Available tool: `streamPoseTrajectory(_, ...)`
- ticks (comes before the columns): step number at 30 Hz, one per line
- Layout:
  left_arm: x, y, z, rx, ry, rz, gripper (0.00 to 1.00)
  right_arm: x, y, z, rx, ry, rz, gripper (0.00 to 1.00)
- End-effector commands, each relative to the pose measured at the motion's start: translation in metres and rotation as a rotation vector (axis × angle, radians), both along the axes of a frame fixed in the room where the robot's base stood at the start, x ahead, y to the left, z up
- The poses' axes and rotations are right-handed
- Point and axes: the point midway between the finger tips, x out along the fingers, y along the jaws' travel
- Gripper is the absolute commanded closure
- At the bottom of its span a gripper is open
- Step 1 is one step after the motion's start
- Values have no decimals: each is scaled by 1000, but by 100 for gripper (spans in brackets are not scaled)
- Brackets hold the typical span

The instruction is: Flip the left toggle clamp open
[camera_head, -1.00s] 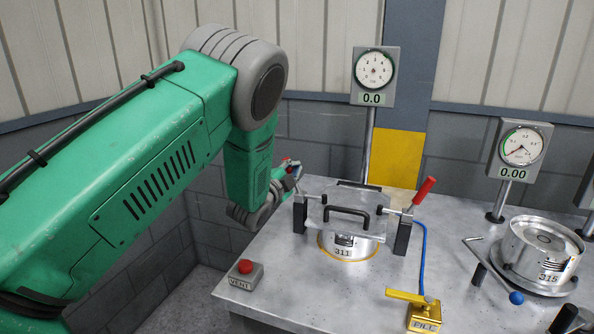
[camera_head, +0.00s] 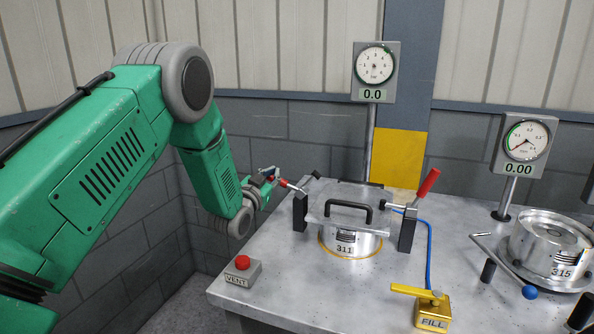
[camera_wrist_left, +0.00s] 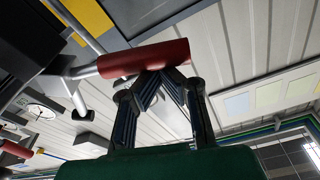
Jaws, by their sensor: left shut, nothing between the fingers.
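The left toggle clamp (camera_head: 300,212) stands at the left side of the lidded vessel 311 (camera_head: 348,243). Its red handle (camera_head: 287,183) points out to the left, and its hold-down bar with a dark tip (camera_head: 315,175) stands raised off the lid (camera_head: 350,196). My left gripper (camera_head: 272,177) is at the outer end of this handle. In the left wrist view the red handle (camera_wrist_left: 143,58) lies across just beyond my shut fingertips (camera_wrist_left: 161,73), with nothing between them. I cannot tell whether they touch it. My right gripper is not in view.
The right clamp's red handle (camera_head: 427,184) stands up, its bar over the lid. A VENT button (camera_head: 242,267) and yellow FILL lever (camera_head: 416,291) sit near the front. A gauge (camera_head: 374,70) stands behind; vessel 315 (camera_head: 550,247) is at right.

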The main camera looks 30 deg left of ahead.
Motion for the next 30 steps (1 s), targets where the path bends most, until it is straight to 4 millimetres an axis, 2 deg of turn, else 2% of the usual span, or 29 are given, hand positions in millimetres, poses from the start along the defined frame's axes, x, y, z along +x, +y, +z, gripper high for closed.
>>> streamPoseTrajectory(3, -1, 5, -11, -102, -24, 3, 100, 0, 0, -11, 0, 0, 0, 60)
streamPoseTrajectory(12, -3, 11, -27, -290, -69, 2, 100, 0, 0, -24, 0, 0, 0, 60)
streamPoseTrajectory(30, -3, 12, -38, -282, -60, 1, 100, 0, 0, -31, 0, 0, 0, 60)
